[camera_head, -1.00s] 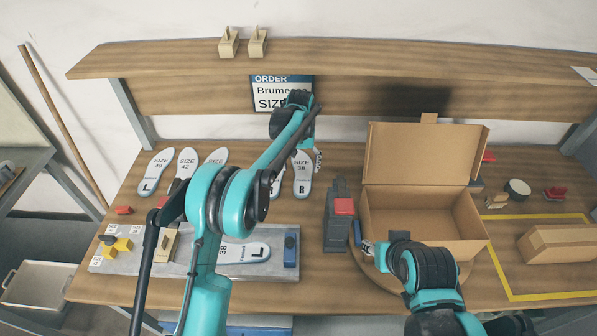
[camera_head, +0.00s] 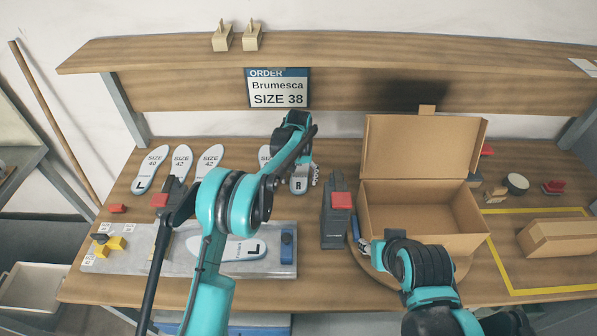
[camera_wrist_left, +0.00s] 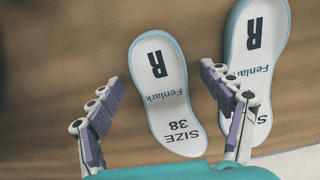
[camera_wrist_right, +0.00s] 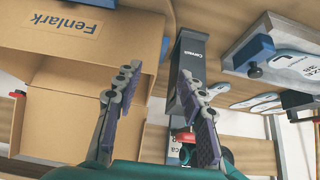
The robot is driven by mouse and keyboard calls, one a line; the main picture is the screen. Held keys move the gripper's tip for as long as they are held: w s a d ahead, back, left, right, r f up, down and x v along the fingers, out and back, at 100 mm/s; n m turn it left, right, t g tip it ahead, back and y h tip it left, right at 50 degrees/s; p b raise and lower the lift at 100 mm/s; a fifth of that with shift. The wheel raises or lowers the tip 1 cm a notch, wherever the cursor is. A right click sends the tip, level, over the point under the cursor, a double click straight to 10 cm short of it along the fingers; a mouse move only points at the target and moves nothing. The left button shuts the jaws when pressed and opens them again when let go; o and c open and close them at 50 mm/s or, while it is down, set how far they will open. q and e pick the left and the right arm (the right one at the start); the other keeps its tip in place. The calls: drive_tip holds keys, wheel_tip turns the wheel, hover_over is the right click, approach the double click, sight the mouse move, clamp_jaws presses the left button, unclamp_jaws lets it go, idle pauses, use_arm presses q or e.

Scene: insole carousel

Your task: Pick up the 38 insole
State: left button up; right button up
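The size 38 insole (camera_wrist_left: 165,95), white with a pale blue edge and marked R and Fenlark, lies flat on the bench. It shows between the fingers of my left gripper (camera_wrist_left: 160,78), which is open and holds nothing. In the head view this right insole (camera_head: 299,182) is partly covered by my left wrist. Another R Fenlark insole (camera_wrist_left: 255,45) lies beside it, its size print hidden by a finger. My right gripper (camera_wrist_right: 160,72) is open and empty near the box. An L insole (camera_head: 238,248) lies on the grey fixture plate (camera_head: 115,265).
An open cardboard box (camera_head: 420,205) stands on a round turntable at right. A grey stand with a red top (camera_head: 336,215) is left of it. More insoles (camera_head: 150,170) lie at back left. The order sign (camera_head: 278,88) reads Brumesca SIZE 38.

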use_arm(q)
drive_tip(key=c, duration=1)
drive_tip(key=shift+c, duration=0.2)
drive_tip(key=shift+r, duration=0.1)
